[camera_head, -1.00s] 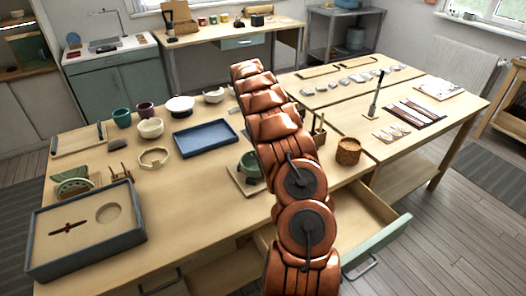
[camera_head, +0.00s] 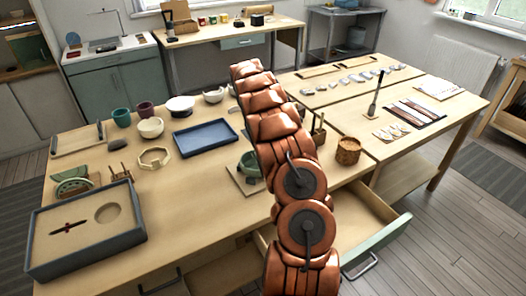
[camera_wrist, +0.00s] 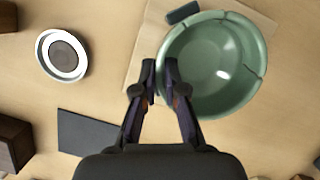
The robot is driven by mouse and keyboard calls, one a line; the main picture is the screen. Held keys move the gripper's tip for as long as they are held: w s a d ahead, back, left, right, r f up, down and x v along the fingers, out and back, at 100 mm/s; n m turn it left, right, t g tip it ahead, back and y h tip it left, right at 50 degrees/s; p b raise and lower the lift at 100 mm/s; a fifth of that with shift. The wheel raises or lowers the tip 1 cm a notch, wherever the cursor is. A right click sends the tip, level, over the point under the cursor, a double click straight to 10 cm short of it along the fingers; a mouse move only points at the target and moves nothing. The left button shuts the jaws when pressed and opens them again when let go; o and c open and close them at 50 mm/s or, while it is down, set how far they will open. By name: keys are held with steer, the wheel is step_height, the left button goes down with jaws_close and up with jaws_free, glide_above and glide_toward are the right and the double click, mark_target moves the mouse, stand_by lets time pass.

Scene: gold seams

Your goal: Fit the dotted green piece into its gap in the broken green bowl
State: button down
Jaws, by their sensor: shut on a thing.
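The broken green bowl (camera_wrist: 222,62) lies open side up on a pale board (camera_wrist: 139,62) in the wrist view, with dark crack lines on its right wall. In the head view the bowl (camera_head: 249,164) is partly hidden behind my arm. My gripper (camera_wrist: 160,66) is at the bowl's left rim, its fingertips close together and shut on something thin. What it holds is almost wholly hidden between the fingers; I take it to be the dotted green piece, but no dots show. The gap is not clearly visible, and whether the piece touches the bowl I cannot tell.
A small dark block (camera_wrist: 183,12) lies on the board behind the bowl. A white round dish (camera_wrist: 62,55) and a dark flat mat (camera_wrist: 88,133) are to the left. A blue tray (camera_head: 205,137) stands left of the bowl, a woven basket (camera_head: 348,151) right. An open drawer (camera_head: 377,240) juts out in front.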

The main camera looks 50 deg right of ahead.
steer(key=c, duration=1.2)
jaws_free()
steer(key=shift+o, duration=0.6)
steer(key=o, duration=0.4)
steer(key=shift+r, duration=0.1)
steer(key=shift+r+p, duration=0.55)
steer(key=shift+r, duration=2.35)
steer(key=shift+a, duration=0.1)
